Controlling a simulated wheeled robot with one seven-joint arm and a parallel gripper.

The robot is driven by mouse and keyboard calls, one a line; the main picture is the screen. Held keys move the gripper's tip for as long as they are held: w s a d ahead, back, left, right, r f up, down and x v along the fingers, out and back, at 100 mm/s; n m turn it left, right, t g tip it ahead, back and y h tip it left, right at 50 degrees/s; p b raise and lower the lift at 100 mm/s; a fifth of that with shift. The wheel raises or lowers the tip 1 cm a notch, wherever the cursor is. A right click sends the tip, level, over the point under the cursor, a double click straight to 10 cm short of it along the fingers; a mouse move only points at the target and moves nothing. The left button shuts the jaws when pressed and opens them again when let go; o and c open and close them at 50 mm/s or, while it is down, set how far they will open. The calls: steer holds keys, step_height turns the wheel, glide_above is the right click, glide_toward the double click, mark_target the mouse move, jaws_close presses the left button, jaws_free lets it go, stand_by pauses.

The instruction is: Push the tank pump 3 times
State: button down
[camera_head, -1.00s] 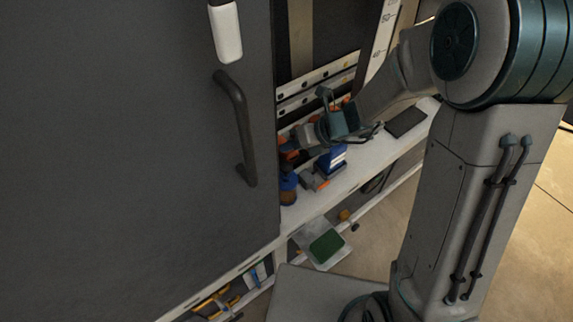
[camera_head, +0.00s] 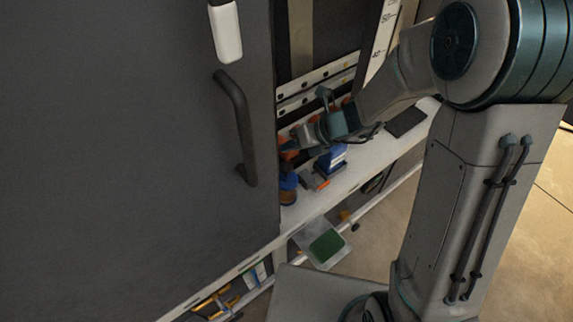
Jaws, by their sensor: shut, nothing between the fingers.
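My gripper (camera_head: 286,149) reaches over the white shelf beside the edge of a large dark panel. Its fingers are small and dark at this distance, partly lost among orange and blue things; it is shut and empty. A small container with a blue top and brown base (camera_head: 288,188) stands on the shelf just below the gripper. I cannot tell whether it is the tank pump, or whether the gripper touches it. No other thing is clearly a tank pump; the dark panel hides the area to the left.
The dark panel with a black handle (camera_head: 242,125) fills the left. Blue boxes (camera_head: 331,158) and a grey-orange item (camera_head: 313,180) lie right of the container. A black flat item (camera_head: 405,122) lies farther along the white shelf (camera_head: 350,178). A green-and-white item (camera_head: 325,245) is below.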

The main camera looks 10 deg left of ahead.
stand_by(0.3)
steer(key=shift+d+r+n, duration=0.2)
steer(key=shift+r+n, duration=0.05)
steer(key=shift+n, duration=0.05)
steer(key=s+d+r+n+h, duration=0.3)
steer(key=s+d+n, duration=0.1)
steer(key=d+n, duration=0.4)
steer(key=s+d+r+n+t+h, duration=0.1)
steer(key=s+d+r+n+h, duration=0.2)
steer(key=d+n, duration=0.5)
steer(key=s+d+r+n+h, duration=0.3)
steer(key=s+d+r+n, duration=0.2)
steer(key=d+n, duration=0.3)
steer(key=s+n, duration=0.1)
steer(key=n, duration=0.2)
steer(key=shift+d+r+t, duration=0.15)
steer(key=shift+d+t, duration=0.1)
steer(key=shift+t, duration=0.15)
steer(key=shift+a, duration=0.1)
